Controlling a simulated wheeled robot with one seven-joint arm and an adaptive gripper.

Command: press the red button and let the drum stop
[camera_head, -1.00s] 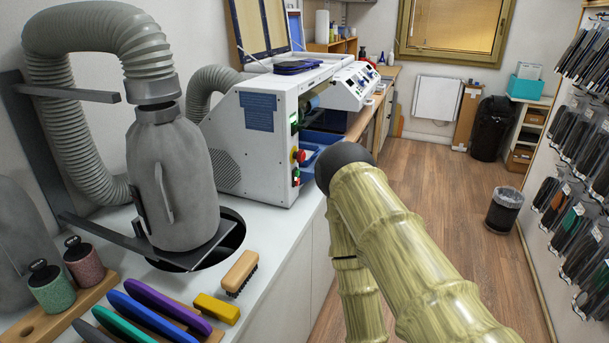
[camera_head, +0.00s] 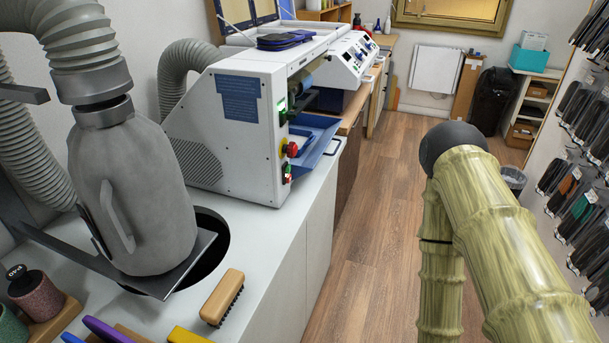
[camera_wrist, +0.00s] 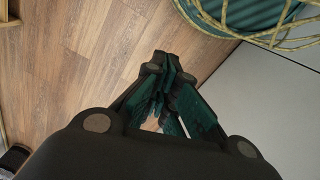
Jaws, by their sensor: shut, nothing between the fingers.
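The red button (camera_head: 291,149) is a round red knob on the front side of the white machine (camera_head: 238,120), in the middle of the head view. A green control sits above it and a smaller red and green switch below it. The drum (camera_head: 303,82) shows only as a small part in the machine's opening; whether it turns cannot be told. My gripper (camera_wrist: 165,85) is shut and empty in the wrist view, above the wooden floor. It is not visible in the head view, where my arm stands to the right of the machine, apart from the button.
A grey dust bag (camera_head: 135,190) with a ribbed hose stands on the white counter (camera_head: 262,235) at left. A wooden brush (camera_head: 222,298) lies near the counter's front edge. The wooden floor (camera_head: 385,220) beside the counter is clear. Packaged goods hang on the right wall.

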